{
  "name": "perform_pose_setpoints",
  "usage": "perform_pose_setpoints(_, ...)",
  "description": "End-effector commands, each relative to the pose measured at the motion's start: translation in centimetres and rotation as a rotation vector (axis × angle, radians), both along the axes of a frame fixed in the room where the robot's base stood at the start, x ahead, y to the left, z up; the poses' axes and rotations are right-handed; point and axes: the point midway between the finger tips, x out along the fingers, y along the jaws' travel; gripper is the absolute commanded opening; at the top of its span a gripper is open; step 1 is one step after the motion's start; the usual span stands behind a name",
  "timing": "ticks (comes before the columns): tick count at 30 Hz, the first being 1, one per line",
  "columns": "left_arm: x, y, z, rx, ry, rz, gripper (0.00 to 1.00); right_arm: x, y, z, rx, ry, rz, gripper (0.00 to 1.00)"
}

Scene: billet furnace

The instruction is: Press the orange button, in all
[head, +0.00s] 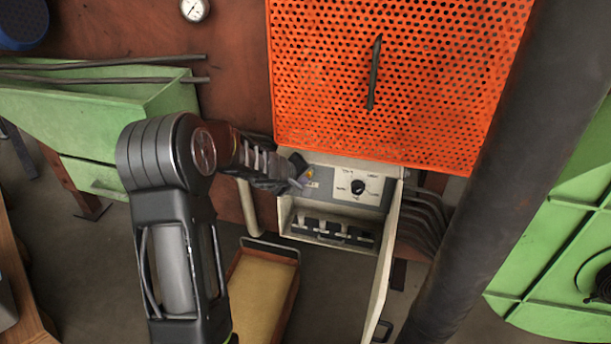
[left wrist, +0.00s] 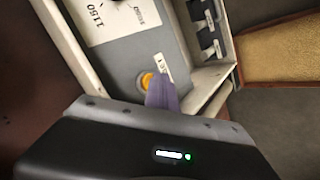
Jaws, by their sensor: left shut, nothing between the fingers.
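The orange button (left wrist: 147,81) sits on the grey face of a control box, beside a small white label. In the head view the button (head: 309,174) is a small orange spot, partly hidden by my gripper. My left gripper (head: 298,183) is shut and empty, with its tips at the left part of the panel. In the left wrist view the gripper tip (left wrist: 162,96) overlaps the lower right edge of the button. I cannot tell whether it touches it. My right gripper is not in view.
The box has a dial (head: 358,187) and a row of switches (head: 335,229) below. Its door (head: 385,262) hangs open on the right. An orange perforated guard (head: 400,75) stands above. A thick dark pipe (head: 500,170) is to the right. A yellow-bottomed tray (head: 262,285) lies below.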

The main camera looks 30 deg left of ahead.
Motion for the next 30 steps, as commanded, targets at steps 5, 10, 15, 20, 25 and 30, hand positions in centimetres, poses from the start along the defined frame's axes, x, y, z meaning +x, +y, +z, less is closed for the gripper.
perform_pose_setpoints(5,-0.6,-0.2,-0.1,0.000,-0.002,0.002,0.00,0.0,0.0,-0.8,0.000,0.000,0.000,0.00)
perform_pose_setpoints(10,-1.3,-0.4,-0.1,0.000,-0.001,0.000,0.00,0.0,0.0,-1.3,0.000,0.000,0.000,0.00)
perform_pose_setpoints(15,-1.4,-0.5,0.0,0.000,0.000,0.001,0.00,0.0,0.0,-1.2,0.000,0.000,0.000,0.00)
perform_pose_setpoints(20,-1.4,-0.5,0.0,0.001,0.000,0.001,0.00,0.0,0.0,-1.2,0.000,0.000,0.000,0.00)
perform_pose_setpoints(25,-2.0,-0.6,-0.1,0.000,-0.001,0.001,0.00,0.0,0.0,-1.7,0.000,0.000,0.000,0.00)
perform_pose_setpoints(30,-3.4,-1.2,-0.2,0.001,-0.002,0.001,0.00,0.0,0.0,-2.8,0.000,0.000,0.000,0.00)
